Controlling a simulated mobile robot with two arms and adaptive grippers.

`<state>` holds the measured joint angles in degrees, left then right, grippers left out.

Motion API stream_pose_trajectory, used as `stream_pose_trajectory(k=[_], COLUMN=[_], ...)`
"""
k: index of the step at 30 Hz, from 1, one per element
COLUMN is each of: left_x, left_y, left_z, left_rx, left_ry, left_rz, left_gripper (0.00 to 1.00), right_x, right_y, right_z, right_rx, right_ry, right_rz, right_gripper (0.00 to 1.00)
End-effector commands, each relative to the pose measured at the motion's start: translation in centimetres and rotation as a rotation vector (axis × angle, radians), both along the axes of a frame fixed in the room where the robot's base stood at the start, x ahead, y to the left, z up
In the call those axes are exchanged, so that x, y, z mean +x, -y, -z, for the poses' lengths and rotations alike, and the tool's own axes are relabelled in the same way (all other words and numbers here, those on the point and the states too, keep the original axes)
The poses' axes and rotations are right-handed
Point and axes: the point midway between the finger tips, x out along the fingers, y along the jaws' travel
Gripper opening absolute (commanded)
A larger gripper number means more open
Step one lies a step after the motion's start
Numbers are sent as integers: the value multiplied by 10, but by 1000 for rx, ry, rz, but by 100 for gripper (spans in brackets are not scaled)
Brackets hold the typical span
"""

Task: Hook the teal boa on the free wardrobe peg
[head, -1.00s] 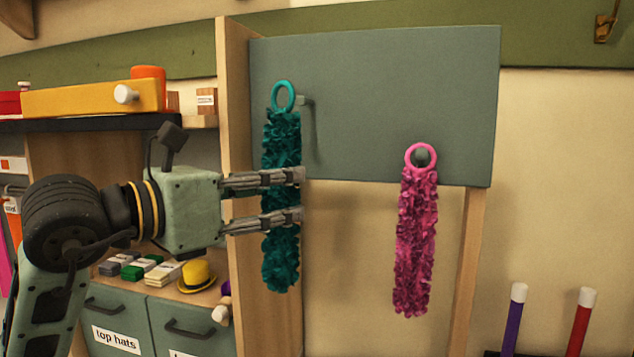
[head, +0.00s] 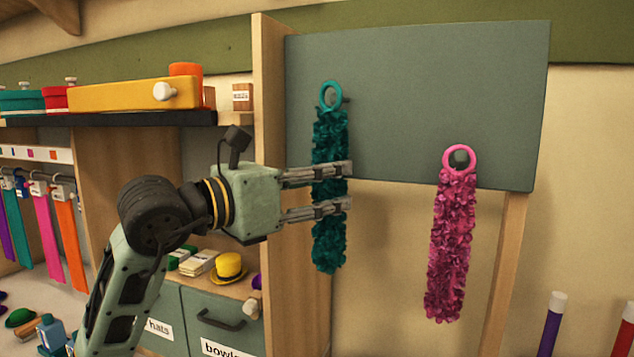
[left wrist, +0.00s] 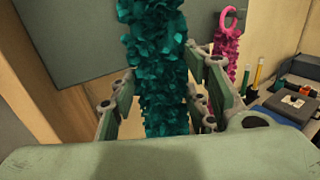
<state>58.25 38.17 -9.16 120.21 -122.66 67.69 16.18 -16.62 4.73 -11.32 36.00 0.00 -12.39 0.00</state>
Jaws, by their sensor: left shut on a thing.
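The teal boa (head: 330,245) hangs upright with its teal ring (head: 331,82) at the top, in front of the wardrobe panel's left part. A grey peg (head: 346,99) shows at the ring's right edge; I cannot tell whether the ring is around it or in front of it. My left gripper (head: 349,186) is shut on the boa around its middle. In the left wrist view the boa (left wrist: 160,70) runs between the fingers. The pink boa (head: 450,250) hangs by its ring on the other peg (head: 460,158), lower right. My right gripper is not in view.
The grey panel (head: 420,90) stands between wooden posts, with a post (head: 268,130) just left of the boa. A shelf with a yellow box (head: 130,95) is at the left. A yellow hat (head: 229,267) sits on the drawer cabinet below my arm.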

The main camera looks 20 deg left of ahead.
Motion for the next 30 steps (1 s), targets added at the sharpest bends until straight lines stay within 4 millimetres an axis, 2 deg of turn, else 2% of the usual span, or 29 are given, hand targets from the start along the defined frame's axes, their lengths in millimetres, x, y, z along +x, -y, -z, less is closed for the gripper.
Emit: stream_pose_trajectory(k=[15, 21, 30], left_x=[32, 44, 54], left_y=[1, 2, 2], left_z=[2, 3, 12], left_rx=[-1, -1, 0], left_ry=[-2, -2, 0], left_rz=[0, 1, 0], left_gripper=[17, 17, 17], right_x=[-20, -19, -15], right_y=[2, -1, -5], right_z=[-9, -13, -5], right_rx=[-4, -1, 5], right_ry=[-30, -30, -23], right_rz=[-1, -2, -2], right_gripper=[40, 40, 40])
